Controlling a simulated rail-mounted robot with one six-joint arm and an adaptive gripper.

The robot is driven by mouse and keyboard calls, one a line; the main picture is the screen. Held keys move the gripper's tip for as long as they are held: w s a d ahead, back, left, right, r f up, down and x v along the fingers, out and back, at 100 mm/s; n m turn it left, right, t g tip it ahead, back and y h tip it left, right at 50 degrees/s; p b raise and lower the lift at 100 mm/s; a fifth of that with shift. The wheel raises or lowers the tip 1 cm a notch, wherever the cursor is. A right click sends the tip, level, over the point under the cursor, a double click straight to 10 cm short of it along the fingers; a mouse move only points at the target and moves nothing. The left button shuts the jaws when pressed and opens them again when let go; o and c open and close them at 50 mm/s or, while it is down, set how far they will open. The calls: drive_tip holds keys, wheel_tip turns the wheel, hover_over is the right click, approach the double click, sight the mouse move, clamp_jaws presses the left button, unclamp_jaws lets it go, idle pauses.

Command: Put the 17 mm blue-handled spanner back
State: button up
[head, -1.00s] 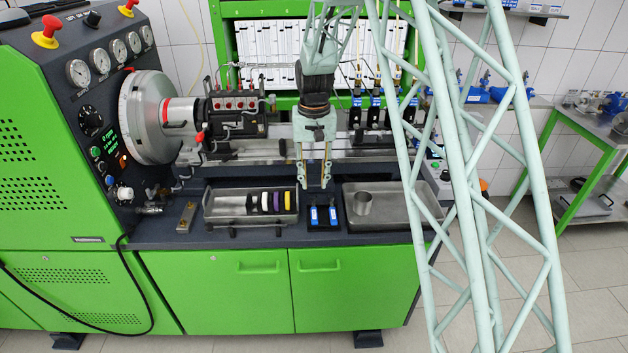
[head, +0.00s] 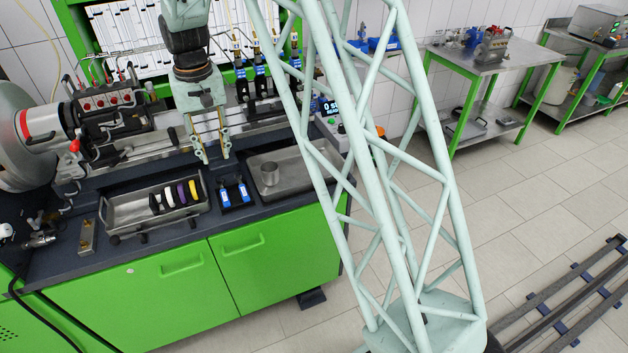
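My gripper (head: 216,159) hangs above the dark bench top, fingers pointing down, with a clear gap between the fingertips. It looks open, and I see nothing between the fingers. A small black holder with two blue pieces (head: 235,193) stands on the bench just below and to the right of it. I cannot tell whether these are spanner handles. I cannot make out a 17 mm blue-handled spanner anywhere in the head view.
My lattice column hides part of the view. A side table (head: 492,66) stands at the back right, with open floor before it.

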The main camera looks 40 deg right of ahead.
drive_tip(key=s+r+n+t, duration=0.1)
drive_tip(key=s+r+t, duration=0.1)
drive_tip(key=s+r, duration=2.05)
drive_tip(key=s+r+n+t, duration=0.1)
drive_tip(key=s+r, duration=0.1)
drive_tip(key=s, duration=2.4)
drive_tip(key=shift+s+d, duration=0.25)
drive_tip(key=shift+s, duration=0.15)
drive_tip(key=shift+d, duration=0.1)
